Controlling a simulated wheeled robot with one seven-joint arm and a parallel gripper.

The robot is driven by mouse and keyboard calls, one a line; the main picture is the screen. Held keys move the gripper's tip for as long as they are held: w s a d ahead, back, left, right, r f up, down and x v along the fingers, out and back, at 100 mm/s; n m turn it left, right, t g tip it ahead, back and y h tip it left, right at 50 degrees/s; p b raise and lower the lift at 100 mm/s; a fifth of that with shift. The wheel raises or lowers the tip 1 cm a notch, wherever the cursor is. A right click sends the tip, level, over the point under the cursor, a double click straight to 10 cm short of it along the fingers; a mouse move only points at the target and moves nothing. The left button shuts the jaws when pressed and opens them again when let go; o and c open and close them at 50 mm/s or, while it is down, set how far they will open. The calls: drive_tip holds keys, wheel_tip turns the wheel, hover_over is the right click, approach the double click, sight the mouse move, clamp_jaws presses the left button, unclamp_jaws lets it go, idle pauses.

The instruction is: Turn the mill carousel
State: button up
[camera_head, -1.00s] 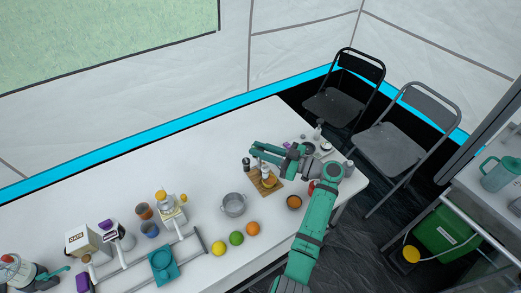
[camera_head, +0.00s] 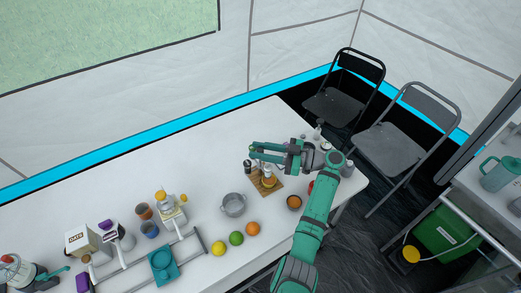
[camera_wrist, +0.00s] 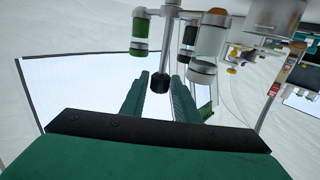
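The mill carousel (camera_head: 267,181) stands on a small wooden board near the right end of the white table, partly hidden under my gripper. In the wrist view it shows as a metal frame (camera_wrist: 172,12) with a green-banded mill (camera_wrist: 140,32), a pale mill (camera_wrist: 207,45) and other parts around a stem. My gripper (camera_head: 254,150) is above and beside the carousel, its fingers apart. In the wrist view, a black knob (camera_wrist: 160,83) appears between the two teal fingers; I cannot tell whether either finger touches it.
A grey pot (camera_head: 233,205) stands left of the board. An orange (camera_head: 253,229), a lime (camera_head: 236,238) and a lemon (camera_head: 218,248) lie in front. A small orange-filled bowl (camera_head: 294,202) is to the right. The table's back middle is clear.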

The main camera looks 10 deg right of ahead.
drive_tip(key=shift+o, duration=0.5)
drive_tip(key=shift+r, duration=0.15)
drive_tip(key=shift+r, duration=0.2)
wheel_tip(320, 180, up, 2)
drive_tip(key=shift+r, duration=0.15)
drive_tip(key=s+a+r, duration=0.2)
drive_tip(key=s+r, duration=0.8)
drive_tip(key=s, duration=0.3)
drive_tip(key=shift+s+a, duration=0.25)
drive_tip(key=shift+s, duration=0.15)
